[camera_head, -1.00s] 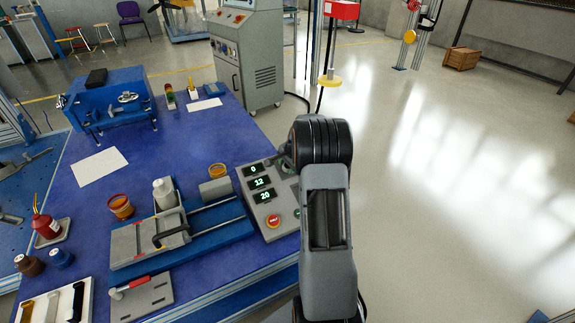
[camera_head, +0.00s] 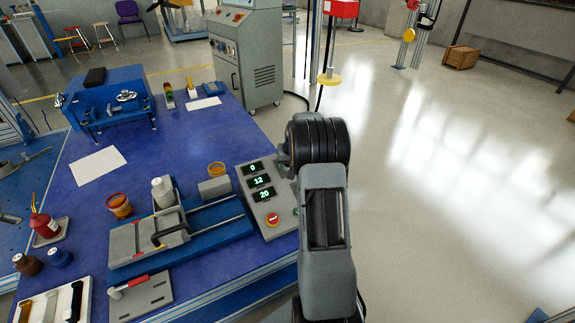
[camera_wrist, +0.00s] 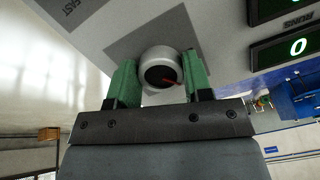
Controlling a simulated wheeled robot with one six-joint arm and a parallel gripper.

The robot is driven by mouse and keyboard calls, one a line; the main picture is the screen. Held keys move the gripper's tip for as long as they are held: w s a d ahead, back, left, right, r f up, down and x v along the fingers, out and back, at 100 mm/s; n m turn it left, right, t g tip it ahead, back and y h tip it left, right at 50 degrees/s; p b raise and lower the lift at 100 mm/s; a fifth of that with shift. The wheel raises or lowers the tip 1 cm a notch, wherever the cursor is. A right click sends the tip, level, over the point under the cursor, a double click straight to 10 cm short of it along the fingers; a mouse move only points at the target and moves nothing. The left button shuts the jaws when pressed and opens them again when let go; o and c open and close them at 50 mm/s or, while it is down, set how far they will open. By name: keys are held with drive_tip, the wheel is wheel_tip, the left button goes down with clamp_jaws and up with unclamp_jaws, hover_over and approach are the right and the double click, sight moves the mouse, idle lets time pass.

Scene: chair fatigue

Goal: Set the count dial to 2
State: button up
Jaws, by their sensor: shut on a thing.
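The control panel (camera_head: 284,224) stands at the right end of the blue table, with three lit displays reading 0 (camera_head: 253,168), 12 (camera_head: 259,181) and 20 (camera_head: 265,194). In the wrist view a round silver dial (camera_wrist: 158,58) with a dark face and red pointer sits on a grey patch, beside the display reading 0 (camera_wrist: 298,46). My gripper (camera_wrist: 158,78) is shut on this dial, one green finger on each side. The dial's own label is not readable, so I cannot tell whether it is the count dial. In the head view my arm hides the dial and fingers.
A red stop button (camera_head: 272,219) and a green button (camera_head: 296,211) are on the panel's near part. A blue slide fixture (camera_head: 232,226) stands close left of the panel.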

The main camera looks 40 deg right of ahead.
drive_tip(key=n, duration=0.5)
drive_tip(key=shift+b, duration=0.3)
drive_tip(key=n, duration=0.5)
drive_tip(key=shift+d+h+b, duration=0.1)
drive_tip(key=shift+h+b, duration=0.2)
drive_tip(key=shift+h, duration=0.1)
drive_tip(key=shift+r+n, duration=0.1)
drive_tip(key=shift+n, duration=0.2)
drive_tip(key=o, duration=0.9)
drive_tip(key=p+v, duration=0.4)
drive_tip(key=v, duration=0.9)
drive_tip(key=shift+s+r, duration=0.15)
drive_tip(key=shift+r, duration=0.2)
